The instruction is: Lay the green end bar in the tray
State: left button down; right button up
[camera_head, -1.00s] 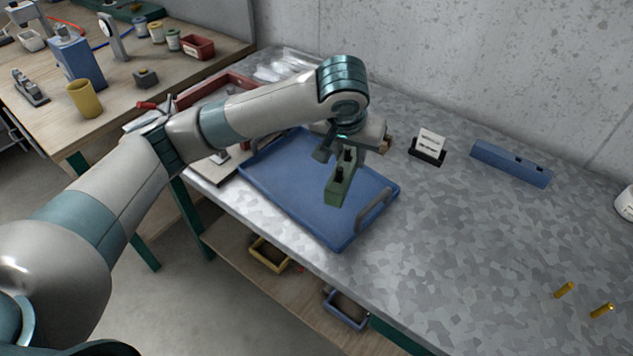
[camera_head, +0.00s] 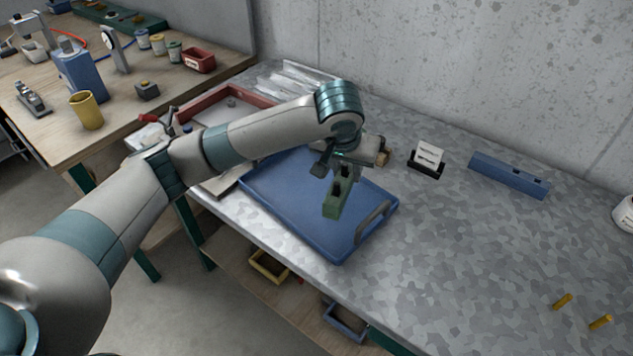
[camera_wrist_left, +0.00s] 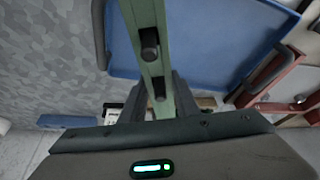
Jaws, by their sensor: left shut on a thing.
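The green end bar (camera_head: 336,200) is a narrow block with dark holes or pegs along it. My left gripper (camera_head: 342,174) is shut on it and holds it over the blue tray (camera_head: 285,205). In the left wrist view the bar (camera_wrist_left: 143,15) runs between the fingers, with the tray's blue floor (camera_wrist_left: 205,40) behind it. The bar appears to be above the tray floor, towards its right part near the grey handle (camera_head: 374,220); I cannot tell the exact gap. My right gripper is not in view.
A blue bar (camera_head: 508,175) and a small card holder (camera_head: 427,160) stand on the metal table right of the tray. Two brass pins (camera_head: 562,301) are near the right front. A red-rimmed tray (camera_head: 205,100) lies behind my left arm. The table's right middle is clear.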

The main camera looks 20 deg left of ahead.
pick_arm(q)
jog(key=w+a+f, duration=0.1)
jog(key=a, duration=0.1)
jog(key=a+f+p, duration=0.1)
jog(key=a+f, duration=0.1)
jog(key=a, duration=0.1)
jog(key=w+a+f+p, duration=0.1)
jog(key=a, duration=0.2)
jog(key=shift+w+f, duration=0.35)
jog(key=shift+f, duration=0.1)
jog(key=shift+f+p, duration=0.85)
jog(key=shift+f, duration=1.1)
jog(key=shift+f, duration=0.1)
jog(key=c, duration=1.6)
grip_release()
jog(key=shift+s+f, duration=0.1)
jog(key=shift+o, duration=1.2)
